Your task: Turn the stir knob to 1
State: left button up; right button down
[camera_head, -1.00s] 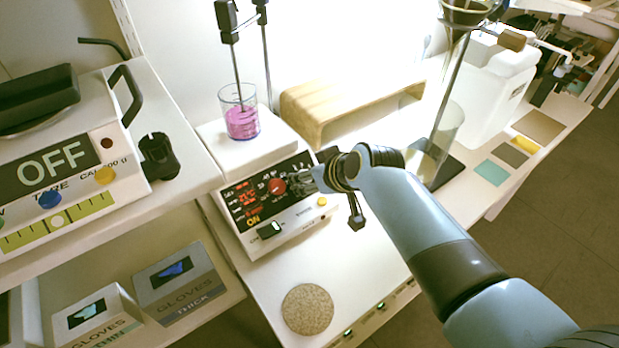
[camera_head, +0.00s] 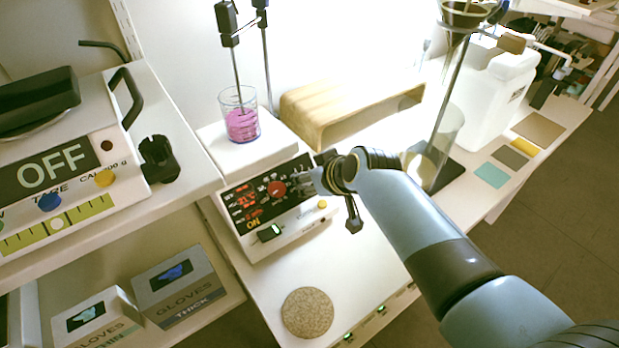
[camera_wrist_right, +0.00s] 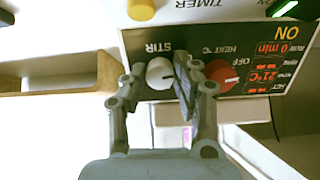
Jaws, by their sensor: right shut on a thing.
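The hotplate stirrer (camera_head: 287,236) has a black panel with red digits and a red heat knob (camera_head: 276,188); the heat knob also shows in the right wrist view (camera_wrist_right: 222,75). My right gripper (camera_wrist_right: 156,84) is shut on the stir knob, one finger on each side; in the camera_head view the gripper (camera_head: 308,182) hides that knob. The number the pointer faces cannot be read. My left gripper is not in view.
A beaker of pink liquid (camera_head: 241,124) stands on the stirrer's plate, with a probe and rod above it. A wooden stand (camera_head: 345,112) is behind my right gripper. A yellow button (camera_wrist_right: 141,9) is near the knob. A cork disc (camera_head: 307,313) lies in front.

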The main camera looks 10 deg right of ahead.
jog(key=m+p, duration=0.1)
jog(key=m, duration=0.2)
jog(key=shift+p, duration=0.3)
jog(key=shift+m+y+p, duration=0.3)
jog(key=shift+m+p, duration=0.2)
jog(key=shift+m, duration=1.6)
jog(key=c, duration=1)
grip_release()
jog(key=shift+s+r, duration=0.1)
jog(key=v, duration=1.1)
jog(key=shift+s+d+r, duration=0.15)
jog(key=shift+s+r, duration=0.1)
